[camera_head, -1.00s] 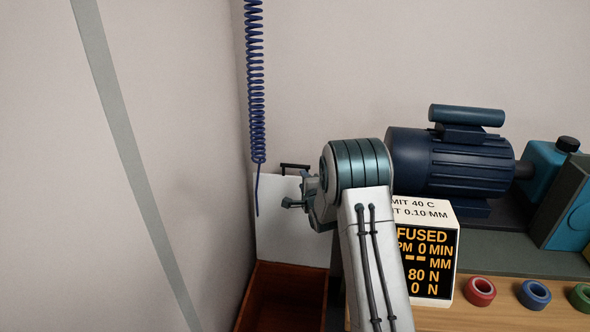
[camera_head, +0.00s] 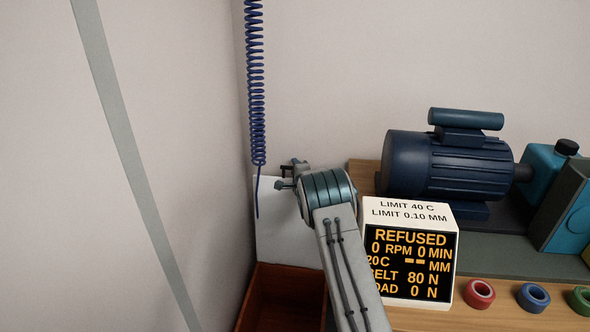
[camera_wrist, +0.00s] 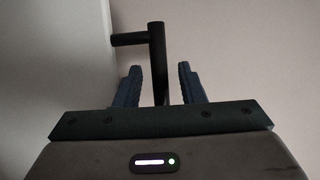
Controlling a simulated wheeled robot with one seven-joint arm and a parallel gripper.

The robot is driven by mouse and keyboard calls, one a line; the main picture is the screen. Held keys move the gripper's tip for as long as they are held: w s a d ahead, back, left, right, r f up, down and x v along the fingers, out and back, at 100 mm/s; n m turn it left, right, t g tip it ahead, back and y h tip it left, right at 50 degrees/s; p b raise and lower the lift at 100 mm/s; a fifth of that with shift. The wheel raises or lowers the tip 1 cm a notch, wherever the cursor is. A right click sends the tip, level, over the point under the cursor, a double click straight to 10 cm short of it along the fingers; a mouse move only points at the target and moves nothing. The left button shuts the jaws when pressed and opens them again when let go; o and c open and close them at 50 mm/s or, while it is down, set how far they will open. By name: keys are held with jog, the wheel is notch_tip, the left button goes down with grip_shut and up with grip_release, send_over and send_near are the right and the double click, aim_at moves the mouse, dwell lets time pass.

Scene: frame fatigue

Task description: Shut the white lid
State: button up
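The white lid (camera_head: 275,235) stands raised and upright at the back of a reddish-brown wooden box (camera_head: 285,300), by the wall corner. The lid also shows at the left in the wrist view (camera_wrist: 50,60). Its black bar handle (camera_wrist: 158,45) juts out from it. My gripper (camera_wrist: 159,68) is open, with one blue finger on each side of the handle and a gap on both sides. In the head view my gripper (camera_head: 288,175) is at the lid's top edge, partly hidden by my wrist.
A display box (camera_head: 411,250) reading "REFUSED" stands right of my arm on the wooden bench. Behind it is a dark blue motor (camera_head: 450,165). Red (camera_head: 480,293), blue (camera_head: 534,296) and green rings lie at the right. A coiled blue cable (camera_head: 256,90) hangs above the lid.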

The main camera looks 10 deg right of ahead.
jog(key=shift+w, duration=0.15)
grip_shut()
jog(key=shift+f, duration=0.1)
